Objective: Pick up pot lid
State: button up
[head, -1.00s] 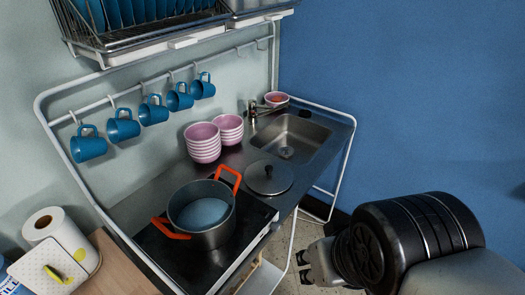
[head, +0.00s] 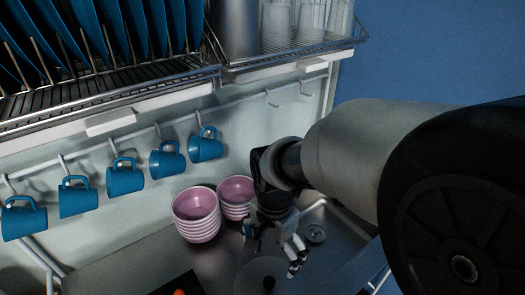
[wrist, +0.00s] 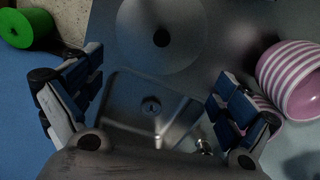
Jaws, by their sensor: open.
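The pot lid is a round grey metal disc with a dark knob. In the wrist view the lid (wrist: 185,45) lies flat at the top centre, ahead of my fingers. In the head view the lid (head: 245,276) shows at the bottom edge, partly cut off. My gripper (head: 272,258) is open and empty, pointing down above the counter near the lid and the sink. In the wrist view my gripper (wrist: 157,80) has its two fingers spread wide, with the knob beyond and between them. The fingers look apart from the lid.
Stacked pink bowls (head: 197,215) stand close left of my gripper. The sink (wrist: 135,110) lies below it in the wrist view. Blue mugs (head: 125,178) hang from a rail behind, under a dish rack (head: 110,95). A green roll (wrist: 28,28) shows at the upper left.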

jog(key=b, duration=0.4)
send_near(270, 283)
notch_tip(270, 283, down, 5)
jog(key=shift+f, duration=0.15)
jog(key=f+b, duration=0.1)
jog(key=f, duration=0.1)
jog(key=f+b, duration=0.1)
jog(key=f, duration=0.3)
jog(key=shift+w+a+f+b, duration=0.1)
jog(key=shift+w+f+b, duration=0.15)
jog(key=shift+b, duration=0.15)
jog(key=shift+r, duration=0.15)
jog(key=shift+c, duration=0.5)
jog(key=c, duration=0.6)
jog(key=shift+s, duration=0.2)
jog(key=c, duration=0.8)
